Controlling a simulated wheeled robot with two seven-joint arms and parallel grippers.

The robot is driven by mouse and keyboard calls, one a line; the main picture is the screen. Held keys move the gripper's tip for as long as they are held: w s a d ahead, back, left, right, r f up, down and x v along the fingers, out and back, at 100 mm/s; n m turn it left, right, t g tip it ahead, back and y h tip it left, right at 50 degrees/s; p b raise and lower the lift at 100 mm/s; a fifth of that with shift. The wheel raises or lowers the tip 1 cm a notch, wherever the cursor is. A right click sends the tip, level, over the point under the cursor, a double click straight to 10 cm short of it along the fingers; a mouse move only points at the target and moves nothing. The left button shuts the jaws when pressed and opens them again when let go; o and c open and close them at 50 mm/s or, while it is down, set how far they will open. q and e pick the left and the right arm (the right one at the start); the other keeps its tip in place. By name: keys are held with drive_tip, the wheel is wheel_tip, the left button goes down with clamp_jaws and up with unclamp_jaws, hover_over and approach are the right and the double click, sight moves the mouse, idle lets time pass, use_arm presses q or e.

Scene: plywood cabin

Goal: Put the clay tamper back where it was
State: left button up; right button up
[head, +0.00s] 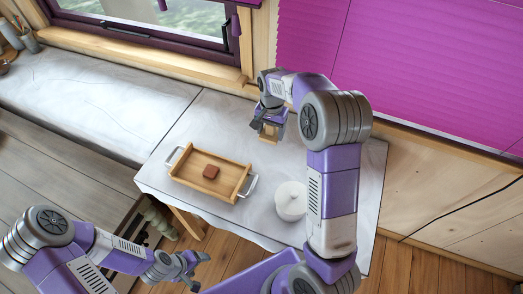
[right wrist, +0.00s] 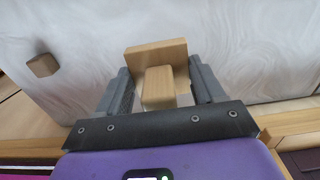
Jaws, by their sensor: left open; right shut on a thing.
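The clay tamper (right wrist: 157,60) is a pale wooden block with a stubby wooden handle. My right gripper (right wrist: 158,92) is shut on its handle, with the flat block beyond the fingertips in the right wrist view. In the head view the tamper (head: 269,138) shows below my right gripper (head: 268,122), over the back part of the white-covered table (head: 160,187). I cannot tell whether it touches the table. My left gripper (head: 190,265) is open and empty in front of the table, low in the head view.
A wooden tray (head: 180,181) with metal handles holds a reddish-brown block (head: 211,172). A round white lidded pot (head: 291,199) stands right of it. A small wooden block (right wrist: 41,65) lies near the table's edge in the right wrist view. A window ledge (head: 150,58) runs behind.

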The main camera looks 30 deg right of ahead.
sight(268, 156)
drive_tip(key=shift+s+f+b, duration=0.1)
drive_tip(key=shift+f+b, duration=0.35)
drive_tip(key=shift+f, duration=0.3)
drive_tip(key=shift+w+f+b, duration=0.5)
drive_tip(key=shift+w+f, duration=0.05)
drive_tip(key=shift+f, duration=0.1)
drive_tip(key=shift+w+f, duration=0.1)
drive_tip(key=shift+f, duration=0.25)
wheel_tip(268, 156, down, 9)
drive_tip(key=shift+r+b, duration=0.1)
drive_tip(key=shift+b, duration=0.3)
drive_tip(key=shift+f, duration=0.3)
use_arm(q)
drive_tip(key=f, duration=0.1)
drive_tip(key=w+f, duration=0.1)
drive_tip(key=f, duration=0.1)
drive_tip(key=shift+f, duration=0.3)
